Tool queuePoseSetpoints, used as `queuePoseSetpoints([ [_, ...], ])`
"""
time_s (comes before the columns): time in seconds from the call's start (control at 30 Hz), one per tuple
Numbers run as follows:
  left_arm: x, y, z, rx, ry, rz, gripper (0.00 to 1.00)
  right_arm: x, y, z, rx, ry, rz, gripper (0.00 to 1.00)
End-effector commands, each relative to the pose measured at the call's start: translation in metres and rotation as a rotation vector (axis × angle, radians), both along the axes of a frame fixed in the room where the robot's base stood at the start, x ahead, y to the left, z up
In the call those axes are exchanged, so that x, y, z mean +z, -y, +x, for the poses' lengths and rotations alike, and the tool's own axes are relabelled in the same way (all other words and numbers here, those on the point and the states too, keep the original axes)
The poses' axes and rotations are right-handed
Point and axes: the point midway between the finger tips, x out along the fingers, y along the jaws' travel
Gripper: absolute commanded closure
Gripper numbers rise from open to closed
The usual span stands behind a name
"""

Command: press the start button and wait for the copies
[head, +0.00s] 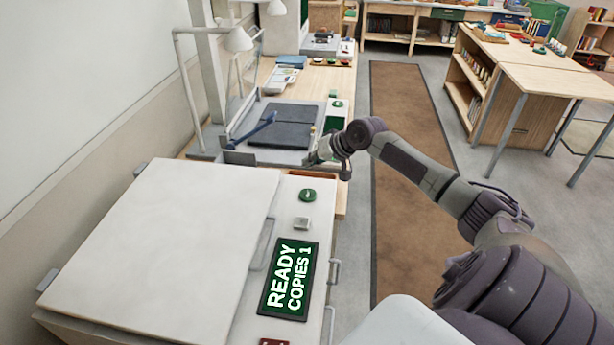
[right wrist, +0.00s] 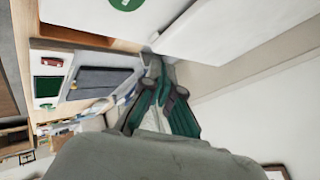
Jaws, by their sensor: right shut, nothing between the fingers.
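The white copier (head: 160,225) fills the lower left of the head view with its lid down. Its display (head: 289,279) reads "READY COPIES 1". The green button also shows at the top edge of the right wrist view (right wrist: 126,3). My right gripper (head: 315,156) is beyond the copier's far right end, past the green button and apart from it. Its fingers (right wrist: 156,78) are shut and empty. My left gripper is not in view.
Beyond the copier, a bench holds a device with a dark grey flat bed (head: 282,126) and a blue lever. A brown runner (head: 400,190) covers the floor at right, and tables (head: 560,82) stand farther right.

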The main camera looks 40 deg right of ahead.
Motion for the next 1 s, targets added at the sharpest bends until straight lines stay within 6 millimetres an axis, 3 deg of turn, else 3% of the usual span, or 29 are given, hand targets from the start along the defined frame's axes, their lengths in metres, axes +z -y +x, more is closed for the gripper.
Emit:
queuePoseSetpoints([
  [0.1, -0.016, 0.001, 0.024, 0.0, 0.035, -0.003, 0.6, -0.016, 0.0, 0.0, 0.0, 0.0, -0.001, 1.0],
  [0.2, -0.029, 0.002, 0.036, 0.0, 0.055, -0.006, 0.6, -0.029, 0.0, 0.0, 0.0, 0.0, -0.001, 1.0],
  [0.47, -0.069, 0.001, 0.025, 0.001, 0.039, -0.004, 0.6, -0.063, 0.0, 0.0, 0.0, 0.0, 0.0, 1.0],
  [0.7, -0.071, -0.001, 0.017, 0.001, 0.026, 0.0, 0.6, -0.08, 0.0, 0.0, -0.001, 0.0, 0.001, 1.0],
  [1.0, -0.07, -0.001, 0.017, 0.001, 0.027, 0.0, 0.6, -0.082, 0.0, 0.0, 0.0, 0.0, 0.0, 1.0],
])
